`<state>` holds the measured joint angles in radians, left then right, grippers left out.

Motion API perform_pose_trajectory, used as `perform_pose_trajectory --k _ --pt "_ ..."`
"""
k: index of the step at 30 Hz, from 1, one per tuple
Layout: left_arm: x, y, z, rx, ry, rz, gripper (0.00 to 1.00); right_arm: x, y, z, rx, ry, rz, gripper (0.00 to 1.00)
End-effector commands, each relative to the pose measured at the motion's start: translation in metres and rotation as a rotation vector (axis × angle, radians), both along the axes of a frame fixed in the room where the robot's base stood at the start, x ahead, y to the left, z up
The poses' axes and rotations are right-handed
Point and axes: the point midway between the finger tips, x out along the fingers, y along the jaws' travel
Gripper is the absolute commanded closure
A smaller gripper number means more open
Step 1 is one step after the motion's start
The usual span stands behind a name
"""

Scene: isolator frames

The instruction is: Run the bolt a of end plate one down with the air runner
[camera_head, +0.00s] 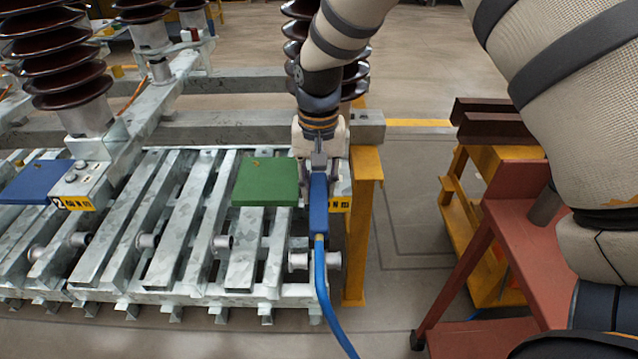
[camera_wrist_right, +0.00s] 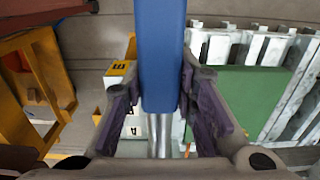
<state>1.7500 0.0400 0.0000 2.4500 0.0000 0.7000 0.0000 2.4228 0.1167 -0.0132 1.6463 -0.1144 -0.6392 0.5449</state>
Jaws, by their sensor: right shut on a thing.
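My right gripper (camera_head: 319,162) is shut on the blue air runner (camera_head: 318,205), with its blue hose (camera_head: 322,285) hanging down to the front. In the right wrist view the gripper's two fingers (camera_wrist_right: 160,105) close on both sides of the runner's blue body (camera_wrist_right: 160,50). Its metal nose (camera_wrist_right: 160,135) points toward a pale plate with a yellow label (camera_wrist_right: 119,69). In the head view the plate at the frame's right end, with a yellow label (camera_head: 340,205), is mostly behind the gripper and runner. Bolt a is hidden, so contact cannot be told. My left gripper is out of view.
A green block (camera_head: 266,182) lies on the slatted steel frame (camera_head: 180,220) left of the runner. A blue block (camera_head: 32,182) and another labelled plate (camera_head: 88,184) are farther left. A yellow post (camera_head: 363,230) and a red cart (camera_head: 480,245) stand right, with floor between.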

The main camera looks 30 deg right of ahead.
Motion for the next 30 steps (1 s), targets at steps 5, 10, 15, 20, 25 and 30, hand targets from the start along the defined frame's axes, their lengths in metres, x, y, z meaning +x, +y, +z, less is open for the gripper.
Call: perform_pose_trajectory --k 5,10,15,20,25,30 --pt "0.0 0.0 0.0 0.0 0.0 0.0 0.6 0.0 0.0 0.0 0.0 0.0 -0.001 1.0" --pt "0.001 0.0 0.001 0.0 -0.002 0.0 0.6 0.0 0.0 0.0 0.0 0.0 -0.002 1.0" --pt "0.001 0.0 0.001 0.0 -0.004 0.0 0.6 0.0 0.0 -0.001 0.0 0.0 -0.002 1.0" --pt "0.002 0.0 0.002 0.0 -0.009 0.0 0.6 0.001 0.0 0.013 -0.001 -0.003 -0.001 1.0" --pt "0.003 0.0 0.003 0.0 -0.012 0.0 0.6 0.001 0.0 0.03 -0.001 -0.004 0.001 1.0" --pt "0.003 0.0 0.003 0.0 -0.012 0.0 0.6 0.001 0.0 0.046 0.0 -0.004 0.0 1.0"
